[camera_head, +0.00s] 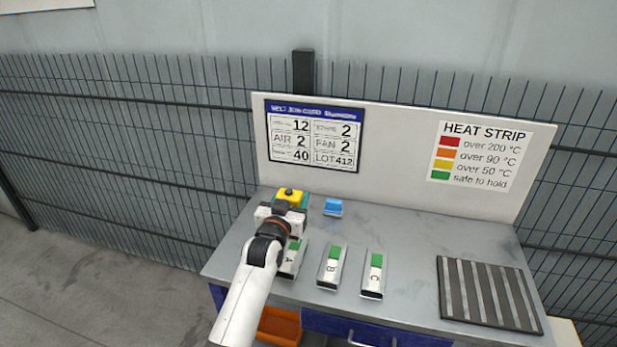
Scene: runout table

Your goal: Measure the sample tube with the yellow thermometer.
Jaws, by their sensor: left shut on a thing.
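A yellow block-like thing (289,194) with a dark knob on top and a teal part beside it is at the back left of the table; I cannot tell for sure that it is the thermometer. My left gripper (283,208) is shut at it and appears to hold it; the fingers and contact are mostly hidden by the wrist. I cannot make out a sample tube. Three metal pieces with green strips stand in a row: A (291,262), partly behind my left arm, B (330,268) and C (373,275). My right gripper is not in view.
A small blue thing (333,207) lies right of the gripper. A dark slatted rack (487,293) is on the right of the grey table (420,235). A white back panel (400,150) carries a job card and heat-strip legend. An orange bin (279,325) is below.

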